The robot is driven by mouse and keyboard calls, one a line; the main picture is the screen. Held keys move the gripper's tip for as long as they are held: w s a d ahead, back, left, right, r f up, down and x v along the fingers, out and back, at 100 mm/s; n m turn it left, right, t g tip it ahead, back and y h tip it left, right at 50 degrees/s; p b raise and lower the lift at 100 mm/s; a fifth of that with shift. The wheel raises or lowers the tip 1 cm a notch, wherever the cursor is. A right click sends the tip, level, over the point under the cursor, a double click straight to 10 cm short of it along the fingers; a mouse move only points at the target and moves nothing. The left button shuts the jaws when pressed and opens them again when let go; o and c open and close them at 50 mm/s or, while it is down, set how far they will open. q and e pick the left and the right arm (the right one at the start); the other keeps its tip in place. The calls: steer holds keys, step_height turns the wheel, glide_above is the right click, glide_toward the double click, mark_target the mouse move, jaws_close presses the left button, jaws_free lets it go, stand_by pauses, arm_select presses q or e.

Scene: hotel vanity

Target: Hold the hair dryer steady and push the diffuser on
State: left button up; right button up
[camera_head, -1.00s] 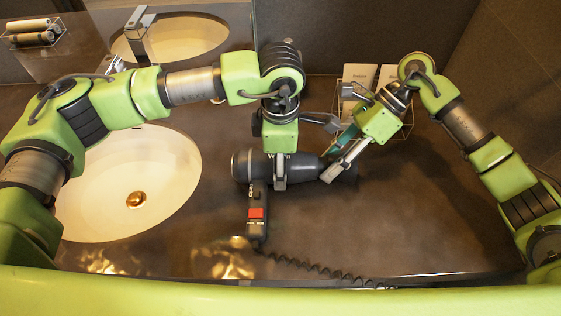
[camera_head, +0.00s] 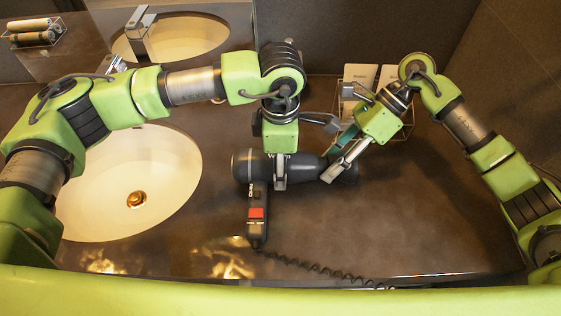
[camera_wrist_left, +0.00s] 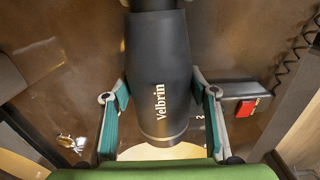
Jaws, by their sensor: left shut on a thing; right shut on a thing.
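The dark grey hair dryer (camera_head: 246,166) lies on its side over the counter in the head view, its barrel pointing right. Its handle (camera_head: 257,205), with a red switch, points toward the front edge. My left gripper (camera_head: 281,186) is shut around the barrel from above. In the left wrist view the barrel (camera_wrist_left: 158,60) lies between its green finger pads. The dark diffuser (camera_head: 345,171) is at the right end of the barrel, and my right gripper (camera_head: 328,152) is shut on it. Its join with the nozzle is partly hidden by fingers, so I cannot tell how far it is seated.
A white sink basin (camera_head: 150,190) is on the left. A coiled cord (camera_head: 320,270) runs from the handle toward the front right. A wire basket (camera_head: 400,130) with bottles or cards stands behind my right gripper. The counter (camera_head: 430,220) at right is clear.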

steer(key=shift+a, duration=0.6)
steer(key=shift+d, duration=0.55)
stand_by(0.7)
steer(key=shift+a, duration=0.45)
stand_by(1.5)
steer(key=o, duration=1.2)
steer(key=shift+c, duration=0.2)
steer(key=v, duration=1.2)
steer(key=shift+o, duration=1.1)
